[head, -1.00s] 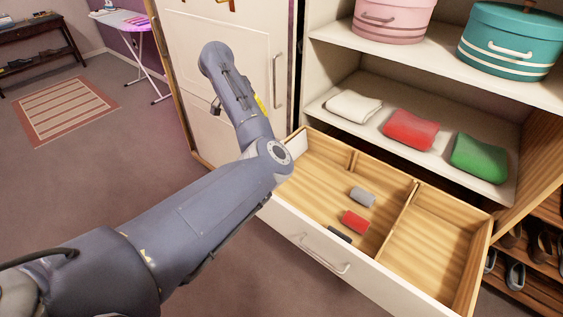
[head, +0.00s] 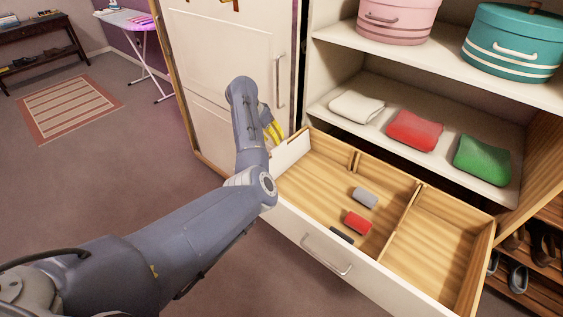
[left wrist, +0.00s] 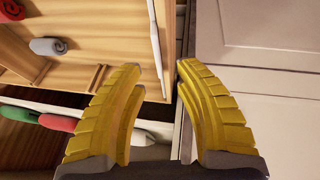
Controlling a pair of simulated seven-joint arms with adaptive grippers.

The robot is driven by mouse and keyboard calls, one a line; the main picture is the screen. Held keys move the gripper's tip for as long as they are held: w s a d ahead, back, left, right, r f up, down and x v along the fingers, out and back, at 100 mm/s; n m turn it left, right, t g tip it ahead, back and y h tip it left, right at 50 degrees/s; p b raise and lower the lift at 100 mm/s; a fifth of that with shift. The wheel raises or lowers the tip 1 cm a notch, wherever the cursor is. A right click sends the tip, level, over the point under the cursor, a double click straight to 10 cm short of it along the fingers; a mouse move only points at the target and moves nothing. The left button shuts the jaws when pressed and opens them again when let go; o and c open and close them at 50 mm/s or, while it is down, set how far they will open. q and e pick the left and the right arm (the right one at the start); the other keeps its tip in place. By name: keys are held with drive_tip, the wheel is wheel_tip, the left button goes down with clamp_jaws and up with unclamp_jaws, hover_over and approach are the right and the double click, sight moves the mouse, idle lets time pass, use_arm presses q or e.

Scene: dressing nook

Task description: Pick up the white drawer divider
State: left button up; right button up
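The white drawer divider (head: 292,154) is a thin white panel standing on edge at the left end of the open drawer (head: 335,260), along its side wall. In the left wrist view it is a narrow white strip (left wrist: 155,45) seen nearly edge-on. My left gripper (head: 277,133) hangs just above and behind the divider's far end, partly hidden by my own arm. In the left wrist view its yellow fingers (left wrist: 160,72) are spread apart with nothing gripped, and the divider's strip runs near the gap between them. My right gripper is in neither view.
The drawer holds a grey roll (head: 365,198), a red roll (head: 357,223) and a dark roll (head: 341,235), and wooden partitions (head: 398,222). A shelf above bears white (head: 357,107), red (head: 414,130) and green (head: 482,159) folded cloths. A white door (head: 235,50) stands close behind the gripper.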

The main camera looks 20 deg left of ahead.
use_arm(q)
hover_over(281, 159)
drive_tip(key=a, duration=0.2)
drive_tip(key=shift+w+d+f, duration=0.1)
drive_tip(key=shift+w+f, duration=0.1)
drive_tip(key=shift+f, duration=0.9)
drive_tip(key=shift+w+d+f, duration=0.1)
drive_tip(key=shift+w+f, duration=0.05)
drive_tip(key=shift+f, duration=0.95)
drive_tip(key=shift+o, duration=0.2)
clamp_jaws()
